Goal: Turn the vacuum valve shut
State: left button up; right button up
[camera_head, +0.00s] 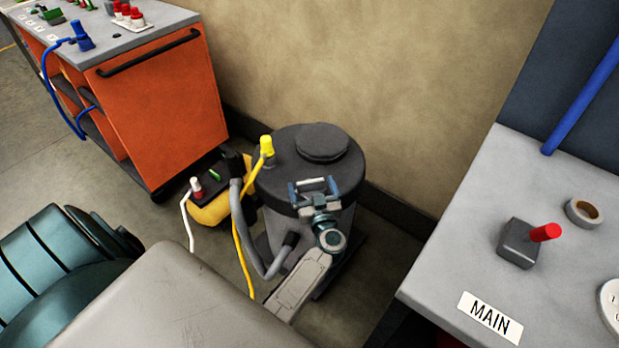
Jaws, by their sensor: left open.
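A grey block with a red lever (520,243) sits on the grey bench at the right, behind a white label reading MAIN. The lever leans up to the right. No part in view is marked as the vacuum valve, so I cannot tell whether this is it. My left gripper (314,187) is open and empty, in front of the dark round lid of a grey drum (280,180). It is well to the left of the red lever. I cannot tell whether it touches the drum. My right gripper is not in view.
The grey bench (460,235) also holds a tape roll (583,212). A blue pole (585,100) rises behind. An orange cart (165,110) stands at the upper left.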

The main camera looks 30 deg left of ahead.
aim_at(311, 185)
pick_arm(q)
jog(key=shift+x, duration=1.85)
jog(key=c, duration=1)
